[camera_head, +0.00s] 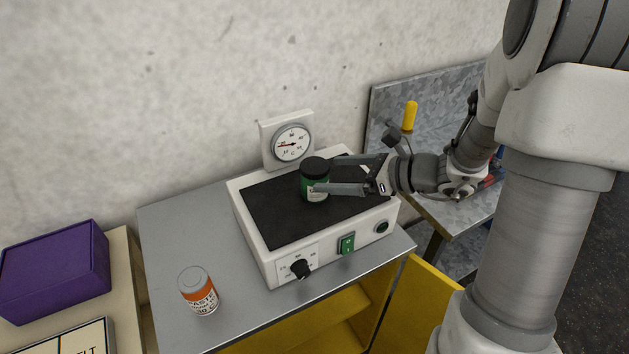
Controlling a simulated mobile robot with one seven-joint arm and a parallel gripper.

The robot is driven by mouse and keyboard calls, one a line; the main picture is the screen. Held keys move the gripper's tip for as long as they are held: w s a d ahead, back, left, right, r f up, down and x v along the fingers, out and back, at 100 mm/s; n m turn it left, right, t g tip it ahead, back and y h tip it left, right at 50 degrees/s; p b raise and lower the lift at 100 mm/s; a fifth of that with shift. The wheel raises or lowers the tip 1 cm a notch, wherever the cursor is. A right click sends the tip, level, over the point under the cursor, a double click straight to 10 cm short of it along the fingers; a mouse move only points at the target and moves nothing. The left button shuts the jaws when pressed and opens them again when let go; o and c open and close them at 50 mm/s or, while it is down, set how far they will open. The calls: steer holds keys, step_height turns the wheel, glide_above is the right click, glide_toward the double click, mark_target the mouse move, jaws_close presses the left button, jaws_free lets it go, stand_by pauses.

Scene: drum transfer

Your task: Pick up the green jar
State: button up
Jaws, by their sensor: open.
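The green jar (314,186) has a black lid and a pale label. It stands upright on the black top of a white device (268,262). My gripper (328,176) comes in from the right, held roughly level, with its fingers pointing left at the jar. The fingers are open, one on the far side and one on the near side of the jar. The near finger overlaps the jar's lower part in the picture. I cannot tell whether either finger touches it.
A gauge (291,142) rises behind the device. A purple box (55,272) sits at far left. A yellow-handled item (409,116) is behind my gripper.

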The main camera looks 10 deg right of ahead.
mark_target(303, 174)
steer(key=p+x, duration=0.1)
steer(key=x, duration=0.7)
steer(key=shift+w+a+f, duration=0.1)
steer(key=shift+a+f, duration=0.15)
steer(key=shift+a, duration=0.05)
steer(key=c, duration=1.5)
steer(key=shift+o, duration=0.2)
steer(key=shift+r, duration=0.1)
